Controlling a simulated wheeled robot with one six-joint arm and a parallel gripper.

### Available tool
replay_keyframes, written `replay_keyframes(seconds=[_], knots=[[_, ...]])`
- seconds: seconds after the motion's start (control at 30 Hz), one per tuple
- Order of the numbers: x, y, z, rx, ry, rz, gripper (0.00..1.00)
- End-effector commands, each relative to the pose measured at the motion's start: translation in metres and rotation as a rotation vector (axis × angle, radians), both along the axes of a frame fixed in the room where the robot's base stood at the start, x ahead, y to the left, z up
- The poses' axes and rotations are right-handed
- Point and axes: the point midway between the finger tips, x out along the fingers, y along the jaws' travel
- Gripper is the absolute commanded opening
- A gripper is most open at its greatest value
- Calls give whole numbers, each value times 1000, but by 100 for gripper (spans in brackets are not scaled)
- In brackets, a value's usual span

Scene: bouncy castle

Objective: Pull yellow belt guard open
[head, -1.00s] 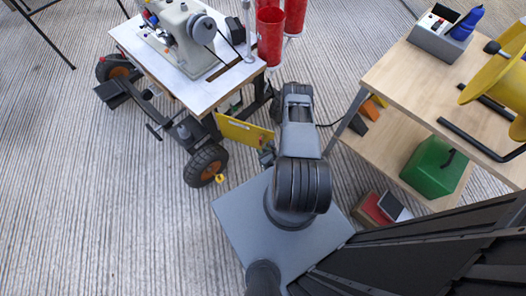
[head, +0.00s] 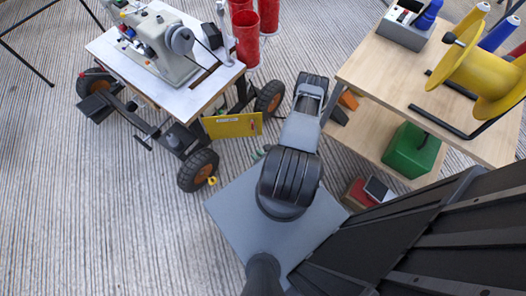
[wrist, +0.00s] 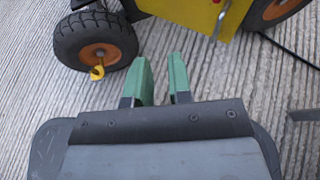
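The yellow belt guard (head: 232,125) is a flat panel under the front edge of the sewing machine table in the head view. It juts out at an angle from the table edge. In the wrist view its lower part (wrist: 190,12) shows at the top, cut off by the frame. My gripper (wrist: 162,76) has two green fingers with a narrow empty gap between them. The fingers point toward the guard and are apart from it, with floor showing between. In the head view my arm hides most of the gripper (head: 258,153).
A wheel (head: 198,170) with a small yellow piece (head: 212,181) stands left of my gripper. The white table (head: 150,75) carries a sewing machine (head: 165,45). A wooden shelf unit (head: 400,75) stands to the right. Open striped floor lies at left.

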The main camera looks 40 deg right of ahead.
Motion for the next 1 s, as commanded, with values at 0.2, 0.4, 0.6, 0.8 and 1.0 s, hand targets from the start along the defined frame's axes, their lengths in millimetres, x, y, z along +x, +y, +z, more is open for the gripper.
replay_keyframes(seconds=[0.2, 0.4, 0.6, 0.8, 1.0], knots=[[-24, 5, 9, 3, 3, -10, 20], [-40, 9, 16, 2, 1, -9, 20], [-50, 12, 19, 4, 4, -6, 20], [-55, 14, 22, 2, 3, -2, 20], [-58, 15, 23, 1, 2, 0, 20]])
